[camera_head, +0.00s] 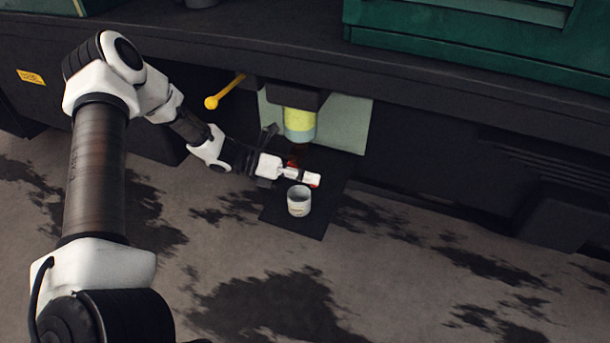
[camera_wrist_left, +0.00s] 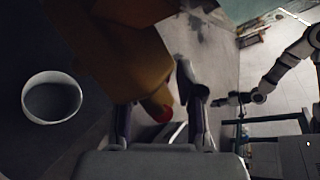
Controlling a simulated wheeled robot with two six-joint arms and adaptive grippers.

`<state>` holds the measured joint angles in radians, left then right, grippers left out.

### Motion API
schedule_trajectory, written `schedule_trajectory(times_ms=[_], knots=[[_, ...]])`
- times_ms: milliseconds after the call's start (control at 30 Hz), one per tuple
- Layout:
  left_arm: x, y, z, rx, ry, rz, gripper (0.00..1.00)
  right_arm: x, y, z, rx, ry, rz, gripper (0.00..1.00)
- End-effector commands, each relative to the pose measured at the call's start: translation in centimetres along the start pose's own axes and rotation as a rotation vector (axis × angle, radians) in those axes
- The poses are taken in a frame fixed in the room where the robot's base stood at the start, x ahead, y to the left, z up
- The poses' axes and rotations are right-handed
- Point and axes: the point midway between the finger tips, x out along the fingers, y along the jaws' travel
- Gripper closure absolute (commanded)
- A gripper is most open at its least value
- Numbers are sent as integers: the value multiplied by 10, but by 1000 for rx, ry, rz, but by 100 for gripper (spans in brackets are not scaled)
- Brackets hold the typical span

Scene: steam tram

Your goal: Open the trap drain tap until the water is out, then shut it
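The trap bowl (camera_head: 300,122) hangs under the vehicle's edge in the head view, yellow-green above with a paler band below. A tap with a red end (camera_wrist_left: 163,114) shows in the left wrist view, beside the large brown trap body (camera_wrist_left: 125,60). My left gripper (camera_head: 302,177) is just below the bowl and above a small pale cup (camera_head: 299,208). Its fingers (camera_wrist_left: 158,98) stand apart, with the red end between them; contact is unclear. The cup (camera_wrist_left: 52,113) looks dark inside. My right gripper (camera_wrist_left: 228,99) appears small in the wrist view; its fingers are too small to read.
The cup stands on a dark plate (camera_head: 291,226). A yellow-knobbed lever (camera_head: 224,93) sticks out left of the bowl. A grey-green panel (camera_head: 350,122) is behind the bowl, with the dark vehicle skirt around it. The stained floor (camera_head: 420,290) in front is open.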

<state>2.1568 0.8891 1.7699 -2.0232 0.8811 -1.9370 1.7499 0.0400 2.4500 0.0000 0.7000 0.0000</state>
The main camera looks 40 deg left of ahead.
Motion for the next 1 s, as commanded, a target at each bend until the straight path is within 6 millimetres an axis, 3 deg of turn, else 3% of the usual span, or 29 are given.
schedule_trajectory(times_ms=[133,500,1000], knots=[[-12,0,2,0,-5,-2,63,0,0,0,0,0,0,60],[-69,0,1,0,-6,-3,63,0,0,0,0,0,0,60],[-74,0,0,0,0,1,63,0,0,0,0,0,0,60]])
